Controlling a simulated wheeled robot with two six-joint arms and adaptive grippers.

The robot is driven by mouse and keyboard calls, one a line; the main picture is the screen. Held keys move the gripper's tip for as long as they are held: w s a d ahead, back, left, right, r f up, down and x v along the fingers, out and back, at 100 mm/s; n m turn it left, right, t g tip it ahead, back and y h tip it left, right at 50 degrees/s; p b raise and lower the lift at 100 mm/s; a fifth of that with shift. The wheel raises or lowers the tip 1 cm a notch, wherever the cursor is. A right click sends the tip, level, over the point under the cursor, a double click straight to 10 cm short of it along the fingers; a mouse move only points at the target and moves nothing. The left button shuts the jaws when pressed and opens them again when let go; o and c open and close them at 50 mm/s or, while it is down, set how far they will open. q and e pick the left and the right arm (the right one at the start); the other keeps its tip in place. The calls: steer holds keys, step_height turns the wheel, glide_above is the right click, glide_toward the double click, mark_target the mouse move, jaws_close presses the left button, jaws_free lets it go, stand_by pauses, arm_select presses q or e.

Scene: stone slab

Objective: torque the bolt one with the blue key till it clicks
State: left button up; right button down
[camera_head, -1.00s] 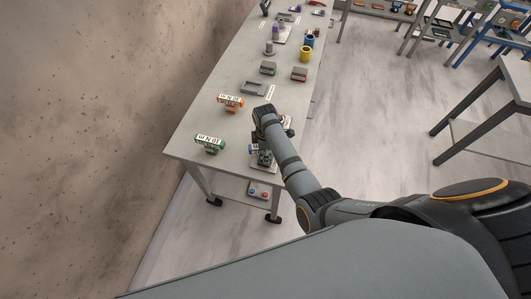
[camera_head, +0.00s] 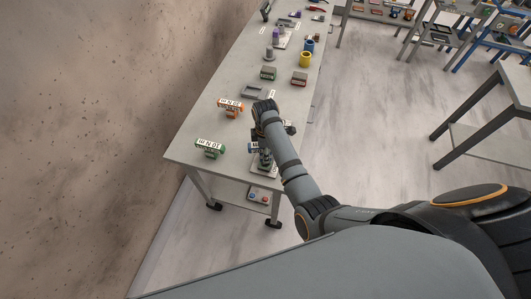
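The blue key (camera_head: 251,148) shows only as a small blue and white end at the left of my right gripper; the arm hides the rest. My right gripper (camera_head: 265,160) points down over a light plate (camera_head: 266,172) near the front end of the bench. Whether its fingers are closed on the key cannot be seen. Bolt one is hidden or too small to make out. A green key (camera_head: 209,148) with a white label stands to the left, and an orange key (camera_head: 230,106) stands farther back. My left gripper is out of view.
The grey bench (camera_head: 190,135) also holds a grey tray (camera_head: 254,92), two small boxes (camera_head: 268,73) (camera_head: 299,78) and a yellow cup (camera_head: 305,60). A lower shelf (camera_head: 235,190) carries small red and blue items. Bare bench lies around the green key.

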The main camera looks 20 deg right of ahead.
steer(key=shift+r, duration=1.85)
